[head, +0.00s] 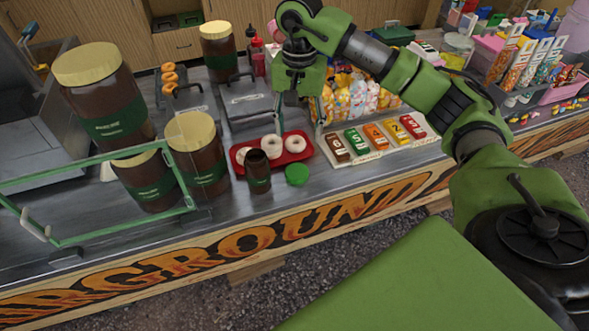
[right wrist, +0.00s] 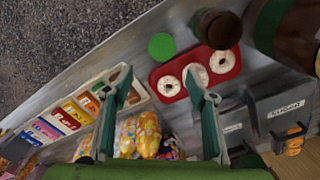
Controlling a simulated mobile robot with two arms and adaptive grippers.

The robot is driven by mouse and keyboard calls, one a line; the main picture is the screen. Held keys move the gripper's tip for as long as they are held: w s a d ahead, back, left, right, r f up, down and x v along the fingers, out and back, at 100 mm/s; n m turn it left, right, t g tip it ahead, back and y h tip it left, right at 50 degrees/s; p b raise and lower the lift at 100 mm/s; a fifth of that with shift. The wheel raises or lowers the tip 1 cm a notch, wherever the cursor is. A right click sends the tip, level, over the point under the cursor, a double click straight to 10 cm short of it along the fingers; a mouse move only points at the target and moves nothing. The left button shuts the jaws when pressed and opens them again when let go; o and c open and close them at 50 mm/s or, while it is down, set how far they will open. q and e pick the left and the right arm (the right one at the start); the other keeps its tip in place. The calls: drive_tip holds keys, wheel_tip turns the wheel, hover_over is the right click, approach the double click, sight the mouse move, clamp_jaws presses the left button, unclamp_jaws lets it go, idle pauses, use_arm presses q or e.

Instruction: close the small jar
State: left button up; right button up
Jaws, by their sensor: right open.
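The small jar (head: 258,172) is dark brown with a green label. It stands upright and uncovered near the counter's front edge, and also shows in the right wrist view (right wrist: 221,30). A round green lid (head: 297,174) lies flat on the counter just right of the jar, apart from it; it also shows in the right wrist view (right wrist: 161,47). My right gripper (head: 291,104) is open and empty, above the counter and behind the lid and jar. Its two fingers (right wrist: 157,80) are spread apart in the right wrist view. My left gripper is not in view.
A red tray (head: 308,154) with white-iced doughnuts sits right behind the jar and lid. Large brown jars with yellow lids (head: 190,131) stand to the left. A rack of coloured bars (head: 381,152) and bagged sweets (head: 355,98) lie to the right. A green-framed glass panel (head: 95,158) is at left.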

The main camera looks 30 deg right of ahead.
drive_tip(key=p, duration=0.2)
hover_over(296, 173)
drive_tip(key=f, duration=0.7)
drive_tip(key=shift+d+f, duration=0.3)
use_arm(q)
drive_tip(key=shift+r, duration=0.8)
use_arm(e)
drive_tip(key=shift+f, duration=0.55)
drive_tip(key=f+p, duration=0.1)
drive_tip(key=f, duration=0.3)
drive_tip(key=shift+a+f+p, duration=0.2)
drive_tip(key=shift+f+p, duration=0.1)
drive_tip(key=shift+p, duration=0.1)
drive_tip(key=shift+f, duration=0.3)
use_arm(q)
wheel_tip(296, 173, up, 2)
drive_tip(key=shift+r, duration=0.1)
use_arm(e)
drive_tip(key=shift+c, duration=0.4)
